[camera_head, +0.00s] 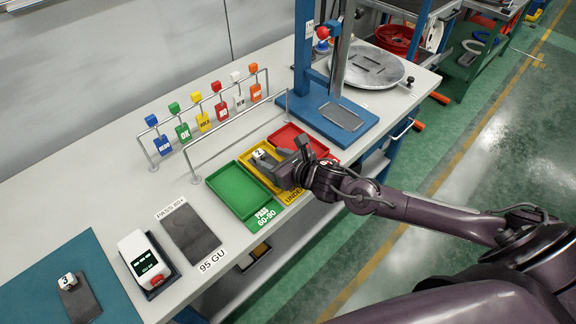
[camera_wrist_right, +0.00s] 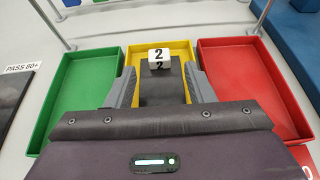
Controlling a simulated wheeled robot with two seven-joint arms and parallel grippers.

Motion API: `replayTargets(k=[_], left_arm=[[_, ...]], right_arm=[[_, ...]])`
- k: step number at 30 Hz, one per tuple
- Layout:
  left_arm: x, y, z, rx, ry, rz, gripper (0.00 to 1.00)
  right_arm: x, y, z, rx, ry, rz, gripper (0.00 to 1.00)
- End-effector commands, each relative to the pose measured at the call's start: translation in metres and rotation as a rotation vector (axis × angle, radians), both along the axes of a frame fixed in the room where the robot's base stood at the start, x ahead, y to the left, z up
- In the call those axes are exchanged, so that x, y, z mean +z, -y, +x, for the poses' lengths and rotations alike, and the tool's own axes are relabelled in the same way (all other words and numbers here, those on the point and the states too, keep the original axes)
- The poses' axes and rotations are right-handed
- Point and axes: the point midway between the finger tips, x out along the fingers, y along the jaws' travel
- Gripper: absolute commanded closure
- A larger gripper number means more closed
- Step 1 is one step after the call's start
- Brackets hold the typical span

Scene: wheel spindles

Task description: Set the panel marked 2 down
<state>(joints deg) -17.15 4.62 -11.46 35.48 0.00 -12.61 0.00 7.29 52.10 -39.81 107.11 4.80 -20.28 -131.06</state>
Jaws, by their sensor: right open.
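The panel marked 2 (camera_head: 258,154) is a dark plate with a white numbered tag at its far end. In the right wrist view the panel (camera_wrist_right: 160,89) lies in the yellow tray (camera_wrist_right: 180,48), between the two grey fingers of my right gripper (camera_wrist_right: 160,76). The fingers are open, with a gap on each side of the plate. In the head view my right gripper (camera_head: 280,163) is low over the yellow tray (camera_head: 293,196) and hides much of the tray and plate. My left gripper is not in view.
A green tray (camera_head: 236,190) and a red tray (camera_head: 283,136) flank the yellow one. A metal rail (camera_head: 235,135) and coloured tags stand behind. A blue stand (camera_head: 340,122) rises at the right. A panel marked 3 (camera_head: 80,303), a meter (camera_head: 143,258) and a dark pad (camera_head: 190,235) lie left.

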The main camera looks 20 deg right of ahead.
Motion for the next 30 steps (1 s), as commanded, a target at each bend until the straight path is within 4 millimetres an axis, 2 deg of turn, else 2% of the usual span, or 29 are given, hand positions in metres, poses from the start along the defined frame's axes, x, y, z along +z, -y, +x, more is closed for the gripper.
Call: replayTargets(k=[1, 6, 12, 30], left_arm=[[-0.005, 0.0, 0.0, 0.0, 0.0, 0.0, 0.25], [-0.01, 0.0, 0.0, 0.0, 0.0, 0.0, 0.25], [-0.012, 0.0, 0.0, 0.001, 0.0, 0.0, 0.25], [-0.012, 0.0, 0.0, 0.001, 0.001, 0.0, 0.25]], right_arm=[[0.001, 0.003, -0.012, 0.007, -0.003, -0.005, 0.52], [0.014, 0.013, -0.038, 0.004, -0.003, -0.004, 0.52], [0.023, 0.019, -0.054, 0.002, -0.001, 0.0, 0.52], [0.026, 0.02, -0.059, 0.002, 0.0, 0.001, 0.52]])
